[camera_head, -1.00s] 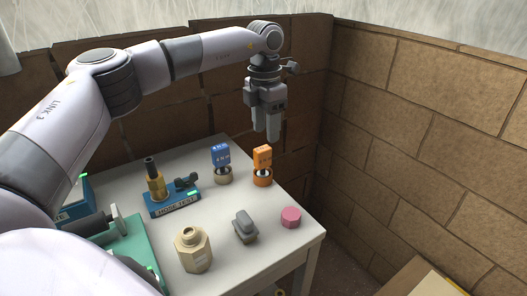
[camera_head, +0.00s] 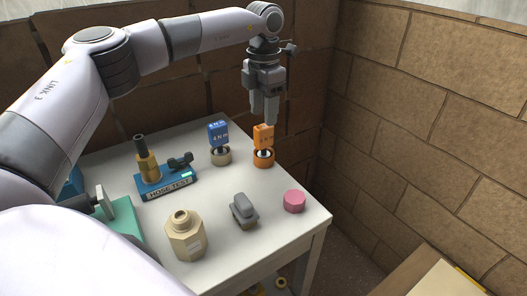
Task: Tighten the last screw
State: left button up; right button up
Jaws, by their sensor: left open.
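My left gripper (camera_head: 265,118) points straight down, open, with its fingertips just at or above the top of an orange block-handled tool (camera_head: 263,136). Whether the fingers touch it I cannot tell. The orange tool stands upright in a round orange holder (camera_head: 264,158). No screw can be made out. My right gripper is not in view.
On the white table (camera_head: 255,255) stand a brass fitting on a blue base marked HOSE TEST (camera_head: 170,181), a beige hexagonal bottle (camera_head: 186,237), a grey block (camera_head: 244,210) and a pink cylinder (camera_head: 294,201). A green fixture (camera_head: 127,222) is at left. Brick walls close the back and right.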

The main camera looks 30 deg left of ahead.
pick_arm(q)
jog(key=shift+f, duration=0.4)
jog(key=shift+f+b, duration=0.7)
jog(key=shift+f, duration=1.2)
grip_shut()
jog(key=shift+r+p, duration=3.25)
jog(key=shift+r, duration=0.3)
jog(key=shift+f, duration=0.1)
